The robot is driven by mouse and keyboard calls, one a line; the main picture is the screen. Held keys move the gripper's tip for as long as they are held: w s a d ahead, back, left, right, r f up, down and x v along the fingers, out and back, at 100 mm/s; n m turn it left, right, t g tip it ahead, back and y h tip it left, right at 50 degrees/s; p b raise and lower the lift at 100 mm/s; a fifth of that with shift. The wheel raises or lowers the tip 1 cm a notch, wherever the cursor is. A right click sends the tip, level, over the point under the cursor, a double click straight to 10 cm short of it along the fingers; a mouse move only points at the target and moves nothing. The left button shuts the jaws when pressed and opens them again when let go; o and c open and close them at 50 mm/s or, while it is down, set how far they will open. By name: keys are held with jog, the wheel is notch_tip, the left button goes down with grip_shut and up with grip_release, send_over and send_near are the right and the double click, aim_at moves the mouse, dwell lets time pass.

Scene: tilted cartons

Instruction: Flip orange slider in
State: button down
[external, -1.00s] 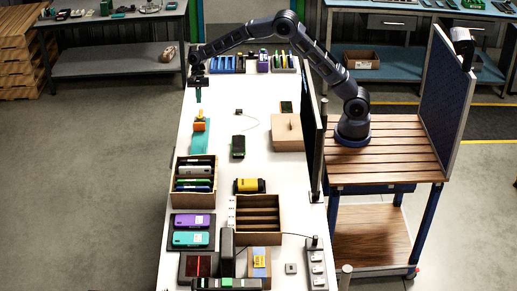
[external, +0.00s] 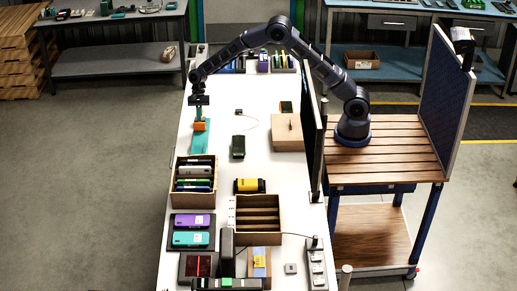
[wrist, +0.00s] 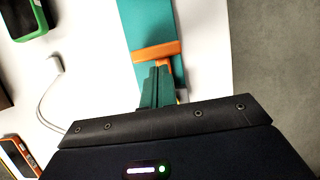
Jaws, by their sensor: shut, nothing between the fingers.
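The orange slider (external: 200,126) sits on a flat teal board (external: 198,143) near the table's left edge. In the wrist view the orange slider (wrist: 157,52) lies as a bar across the teal board (wrist: 143,20), with a narrower orange part running toward my gripper. My gripper (external: 199,111) points down at the far end of the board. Its teal fingers (wrist: 155,75) are closed together with nothing between them, and their tips are right at the slider bar. I cannot tell whether they touch it.
A black and green device (external: 238,147) with a cable lies right of the board. A cardboard box (external: 288,132) stands farther right.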

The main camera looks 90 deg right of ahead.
aim_at(199, 123)
jog(key=shift+a+f, duration=0.1)
jog(key=shift+f, duration=0.15)
jog(key=a, duration=0.9)
jog(key=shift+r, duration=0.1)
jog(key=d+v, duration=0.1)
jog(key=v, duration=0.9)
jog(key=shift+d, duration=0.3)
